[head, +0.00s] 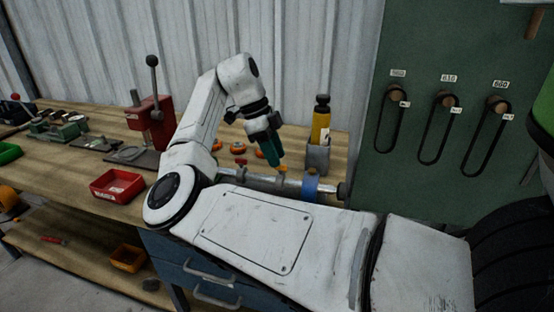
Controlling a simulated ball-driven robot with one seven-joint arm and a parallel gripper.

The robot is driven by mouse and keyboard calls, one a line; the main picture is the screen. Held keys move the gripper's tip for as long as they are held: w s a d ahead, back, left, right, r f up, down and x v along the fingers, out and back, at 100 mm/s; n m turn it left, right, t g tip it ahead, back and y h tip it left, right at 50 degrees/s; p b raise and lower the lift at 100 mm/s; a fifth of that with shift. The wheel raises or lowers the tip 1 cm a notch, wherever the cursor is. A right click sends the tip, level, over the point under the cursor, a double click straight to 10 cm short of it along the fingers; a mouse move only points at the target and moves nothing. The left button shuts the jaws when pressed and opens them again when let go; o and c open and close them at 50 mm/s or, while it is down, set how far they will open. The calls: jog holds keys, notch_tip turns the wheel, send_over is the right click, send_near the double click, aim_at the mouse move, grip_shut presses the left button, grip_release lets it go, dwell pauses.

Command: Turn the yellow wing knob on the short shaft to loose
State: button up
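A grey metal shaft (292,187) lies along the bench behind my arm, with a blue collar (311,188) toward its right end. A small yellow piece (282,169), perhaps the yellow wing knob, shows on top of the shaft. A small red piece (240,162) shows further left near the shaft. My gripper (272,160) points down with dark teal fingers, just left of the yellow piece. I cannot tell whether it touches it or whether the fingers are apart. My forearm hides the front of the shaft area.
Orange knobs (238,148) lie behind the shaft. A yellow bottle (320,125) stands in a grey holder (318,157) to the right. A red tray (117,186) and a red lever press (154,118) stand left. A green panel (430,185) with hanging belts rises at right.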

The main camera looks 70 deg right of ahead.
jog(key=shift+x, duration=1.05)
grip_shut()
